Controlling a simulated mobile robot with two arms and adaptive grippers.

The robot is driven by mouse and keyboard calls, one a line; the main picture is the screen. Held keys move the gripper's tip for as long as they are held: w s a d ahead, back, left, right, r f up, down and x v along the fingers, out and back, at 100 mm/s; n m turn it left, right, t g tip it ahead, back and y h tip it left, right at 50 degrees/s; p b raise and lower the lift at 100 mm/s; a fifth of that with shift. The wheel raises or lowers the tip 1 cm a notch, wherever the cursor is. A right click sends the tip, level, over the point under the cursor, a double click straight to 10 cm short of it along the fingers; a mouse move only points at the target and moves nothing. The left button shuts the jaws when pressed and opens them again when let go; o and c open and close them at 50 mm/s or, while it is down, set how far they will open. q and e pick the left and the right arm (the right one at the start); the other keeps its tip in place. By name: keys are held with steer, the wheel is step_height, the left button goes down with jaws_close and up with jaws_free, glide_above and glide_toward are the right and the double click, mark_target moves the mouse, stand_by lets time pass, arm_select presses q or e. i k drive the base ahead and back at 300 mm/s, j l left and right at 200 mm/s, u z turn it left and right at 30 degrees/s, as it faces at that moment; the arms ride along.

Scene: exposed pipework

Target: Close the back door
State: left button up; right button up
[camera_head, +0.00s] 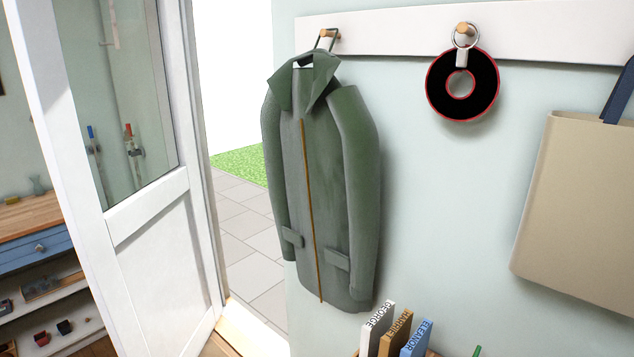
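The back door (160,255) is white, with a glass pane (115,90) in its upper half and a solid panel below. It stands open at the left of the head view, swung into the room. Through the doorway I see grey paving (243,225) and a strip of grass (240,165) outside. The door's bottom corner is cut off by the frame edge. I see no handle clearly on the visible face. Neither of my grippers is in view.
A green coat (325,190), a black and red ring (462,85) and a beige bag (575,210) hang from a white rail (400,38) right of the doorway. Several labelled upright pieces (395,330) stand below the coat. A blue-drawer cabinet (40,250) is at the left behind the door.

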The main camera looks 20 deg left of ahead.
mark_target(147, 260)
steer(key=i+j, duration=0.1)
steer(key=j, duration=2.3)
steer(key=i, duration=0.05)
